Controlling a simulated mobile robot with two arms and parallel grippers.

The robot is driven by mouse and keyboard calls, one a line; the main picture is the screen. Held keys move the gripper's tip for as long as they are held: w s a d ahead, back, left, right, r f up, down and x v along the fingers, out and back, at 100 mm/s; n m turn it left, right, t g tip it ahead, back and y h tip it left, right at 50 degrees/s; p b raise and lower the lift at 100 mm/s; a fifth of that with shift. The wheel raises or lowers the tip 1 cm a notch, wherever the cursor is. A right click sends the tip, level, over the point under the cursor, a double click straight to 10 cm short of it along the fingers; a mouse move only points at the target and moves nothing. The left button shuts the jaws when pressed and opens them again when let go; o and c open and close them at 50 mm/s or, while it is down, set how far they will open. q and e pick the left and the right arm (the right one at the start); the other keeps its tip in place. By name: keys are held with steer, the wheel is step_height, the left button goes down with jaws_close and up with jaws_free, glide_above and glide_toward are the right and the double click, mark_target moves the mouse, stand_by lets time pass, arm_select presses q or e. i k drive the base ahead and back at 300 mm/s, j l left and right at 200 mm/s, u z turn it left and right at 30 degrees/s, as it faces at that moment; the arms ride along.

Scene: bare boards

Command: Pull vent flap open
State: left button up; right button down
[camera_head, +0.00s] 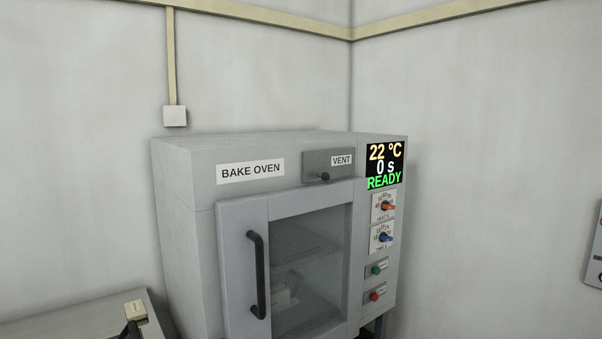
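The vent flap (312,164) is a small grey plate at the top front of the bake oven (183,215), marked with a white VENT label (341,160). A dark round knob (325,176) sits at its lower middle. The flap appears flush with the oven front. Neither of my grippers shows in the head view.
The oven's glass door (318,250) with a black vertical handle (257,275) is closed below the flap. A grey box (75,322) stands at lower left; a panel (596,255) hangs at far right.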

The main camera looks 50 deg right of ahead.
mark_target(320, 164)
steer(key=z, duration=1.65)
